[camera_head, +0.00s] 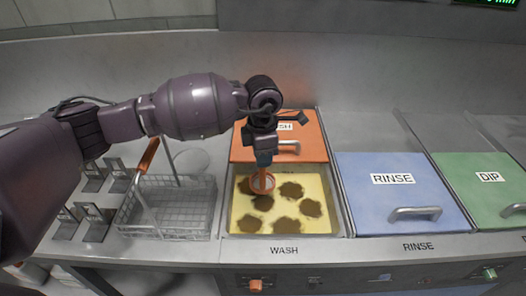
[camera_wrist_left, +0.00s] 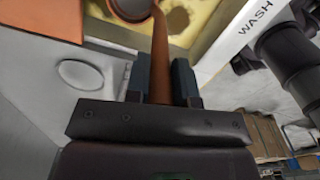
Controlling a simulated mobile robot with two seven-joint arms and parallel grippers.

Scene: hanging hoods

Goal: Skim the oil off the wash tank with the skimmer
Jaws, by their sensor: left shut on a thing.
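The wash tank (camera_head: 335,222) stands open in the middle of the counter, with its orange lid (camera_head: 308,152) behind the opening. Yellow liquid (camera_head: 278,212) in it carries several brown oil patches (camera_head: 284,224). My left gripper (camera_head: 264,160) points down above the tank and is shut on the orange handle of the skimmer (camera_head: 262,183). The skimmer's round head is over the back left part of the liquid; I cannot tell whether it touches. In the left wrist view the handle (camera_wrist_left: 161,55) runs between the fingers (camera_wrist_left: 160,82). My right gripper does not show.
A wire basket (camera_head: 180,208) with an orange handle stands left of the tank, near metal holders (camera_head: 95,222). Right of the tank are the closed blue RINSE lid (camera_head: 390,195) and green DIP lid (camera_head: 485,195), both with bar handles. Knobs line the front panel.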

